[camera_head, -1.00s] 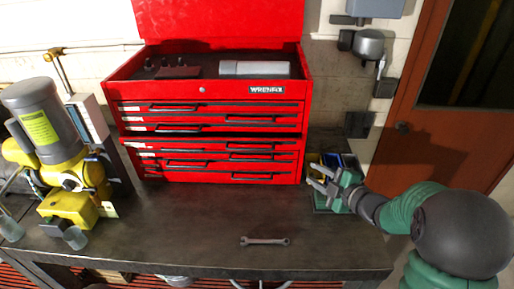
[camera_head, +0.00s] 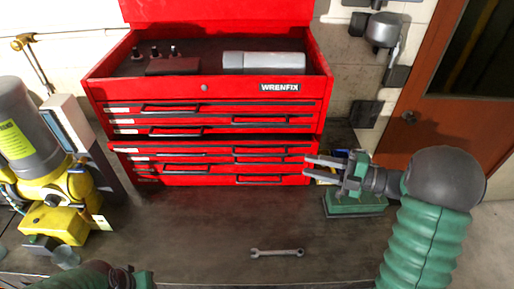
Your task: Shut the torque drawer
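The red tool chest (camera_head: 205,88) stands at the back of the bench with its lid up. Its front has several drawers with dark handles and small white labels too small to read, so I cannot tell which is the torque drawer. A dark gap (camera_head: 220,137) runs across the front between the upper and lower drawers; the row below it appears to stick out slightly. My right gripper (camera_head: 308,167) is open and empty, its fingers pointing left by the chest's lower right edge. I cannot tell whether it touches. Part of my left arm shows at bottom left, its fingertips out of frame.
A wrench (camera_head: 277,253) lies on the bench (camera_head: 190,235) in front of the chest. A yellow and grey machine (camera_head: 55,190) stands at left. A green-based item (camera_head: 355,205) sits under my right gripper. The bench's middle is otherwise clear.

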